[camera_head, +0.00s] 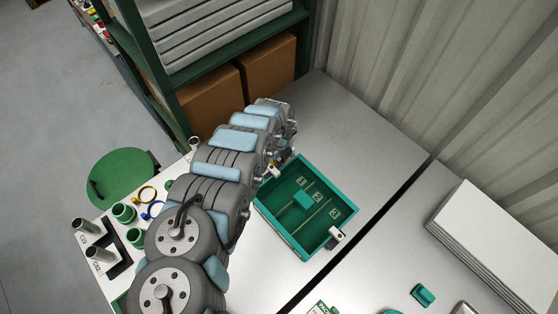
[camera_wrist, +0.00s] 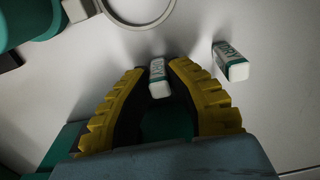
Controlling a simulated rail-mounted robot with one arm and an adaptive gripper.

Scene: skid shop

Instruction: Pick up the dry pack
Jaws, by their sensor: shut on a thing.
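The pack sits between the fingertips, over a pale surface. A second white pack (camera_wrist: 231,62), with "DRY" on its green side, lies to the right, apart from the fingers. Another white block (camera_wrist: 77,9) is partly cut off at the top left. In the head view my arm hides the fingers and the held pack.
Green cups (camera_head: 124,212) and rings are at the left. Shelving with cardboard boxes (camera_head: 268,71) stands behind. The table right of the tray has bare room.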

